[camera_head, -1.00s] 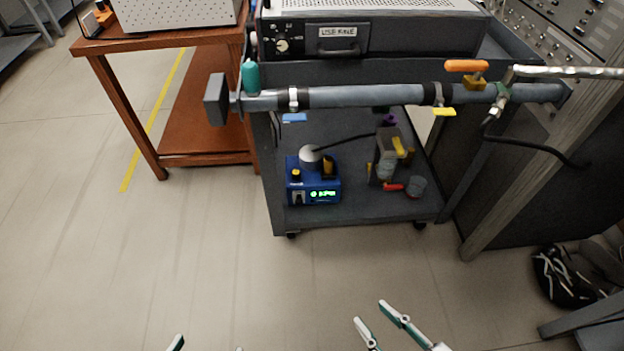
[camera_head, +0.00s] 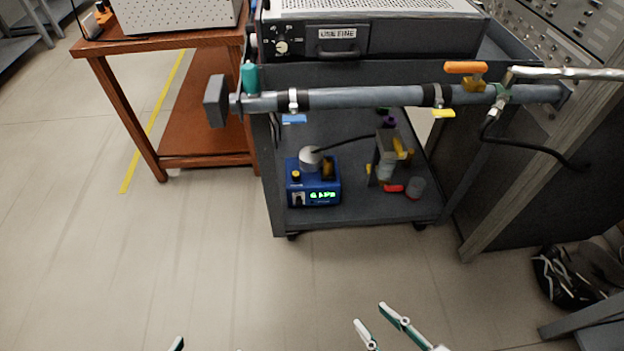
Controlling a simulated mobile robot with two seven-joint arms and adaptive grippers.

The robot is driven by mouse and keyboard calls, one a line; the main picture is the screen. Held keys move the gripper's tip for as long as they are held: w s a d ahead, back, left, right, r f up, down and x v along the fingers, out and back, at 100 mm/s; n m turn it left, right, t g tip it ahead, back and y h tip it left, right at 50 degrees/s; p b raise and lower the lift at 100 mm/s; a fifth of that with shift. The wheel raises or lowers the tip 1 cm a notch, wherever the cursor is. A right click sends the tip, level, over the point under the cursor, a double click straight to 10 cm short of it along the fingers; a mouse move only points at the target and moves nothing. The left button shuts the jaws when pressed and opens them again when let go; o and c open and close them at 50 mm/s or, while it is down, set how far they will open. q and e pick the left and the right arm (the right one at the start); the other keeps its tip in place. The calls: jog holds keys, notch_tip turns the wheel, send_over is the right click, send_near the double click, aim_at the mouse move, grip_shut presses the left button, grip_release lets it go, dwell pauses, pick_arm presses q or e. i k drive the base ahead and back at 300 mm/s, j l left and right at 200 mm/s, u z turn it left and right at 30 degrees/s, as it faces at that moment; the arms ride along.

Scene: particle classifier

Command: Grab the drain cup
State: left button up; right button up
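A small grey cup (camera_head: 416,188), which looks like the drain cup, stands on the cart's lower shelf (camera_head: 360,212) toward its right side. It is just right of a red piece (camera_head: 391,188) and a grey stand-like device (camera_head: 386,160) with yellow parts. My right gripper (camera_head: 370,314) is at the bottom of the view, well in front of the cart; its two fingers are apart with nothing between them. My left gripper (camera_head: 208,346) barely shows at the bottom edge: one fingertip and a speck of the other, apart. Neither gripper touches the cup.
A pipe (camera_head: 370,96) with coloured valve handles crosses above the shelf. A blue device (camera_head: 314,190) with a lit display stands left on the shelf. A wooden table (camera_head: 160,47) is at left, a slanted post (camera_head: 530,175) at right. The floor in front is clear.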

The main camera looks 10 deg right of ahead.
aim_at(415, 190)
jog(key=z, duration=1.05)
jog(key=i+l, duration=1.35)
jog(key=l, duration=0.2)
